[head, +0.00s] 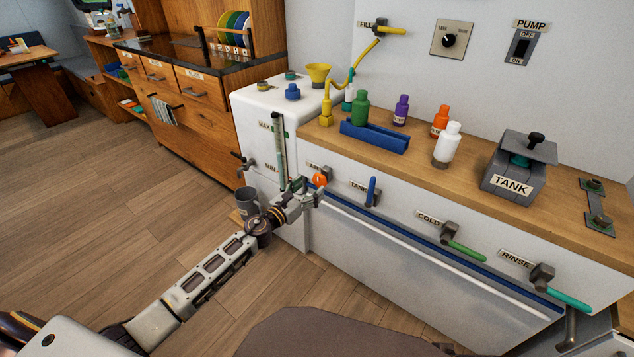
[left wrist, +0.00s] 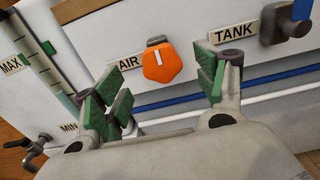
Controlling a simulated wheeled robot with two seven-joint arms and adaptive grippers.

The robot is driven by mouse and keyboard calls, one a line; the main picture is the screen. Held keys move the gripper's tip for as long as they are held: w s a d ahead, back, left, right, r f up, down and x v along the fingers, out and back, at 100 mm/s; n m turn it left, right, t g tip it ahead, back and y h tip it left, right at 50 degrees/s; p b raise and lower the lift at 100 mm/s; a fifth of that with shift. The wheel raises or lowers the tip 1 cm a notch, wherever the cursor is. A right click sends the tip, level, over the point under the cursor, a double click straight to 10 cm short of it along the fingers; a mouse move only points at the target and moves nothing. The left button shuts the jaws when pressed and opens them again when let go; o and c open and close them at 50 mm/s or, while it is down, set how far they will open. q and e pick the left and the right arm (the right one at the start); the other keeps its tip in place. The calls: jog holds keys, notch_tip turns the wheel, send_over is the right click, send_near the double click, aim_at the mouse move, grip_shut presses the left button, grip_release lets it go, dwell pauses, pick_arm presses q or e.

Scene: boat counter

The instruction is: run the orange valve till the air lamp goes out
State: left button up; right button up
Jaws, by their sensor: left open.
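The orange valve (head: 320,180) is a knob on the white front panel under the counter, beside the AIR label (head: 313,168). In the left wrist view the orange valve (left wrist: 162,62) has a white mark near its top, and the AIR label (left wrist: 128,64) is to its left. My left gripper (head: 308,192) is at the valve in the head view. In the left wrist view my left gripper (left wrist: 160,95) is open, with green-padded fingers on either side below the knob and apart from it. I cannot make out an air lamp. My right gripper is not in view.
A blue TANK lever (head: 371,191), a green COLD lever (head: 465,250) and a teal RINSE lever (head: 568,300) line the panel rightward. A sight tube (head: 280,150) marked MAX and MIN stands left. Bottles and a blue tray (head: 375,137) stand on the counter.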

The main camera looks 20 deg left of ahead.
aim_at(318, 180)
pick_arm(q)
jog(key=shift+x, duration=2.5)
jog(key=c, duration=1)
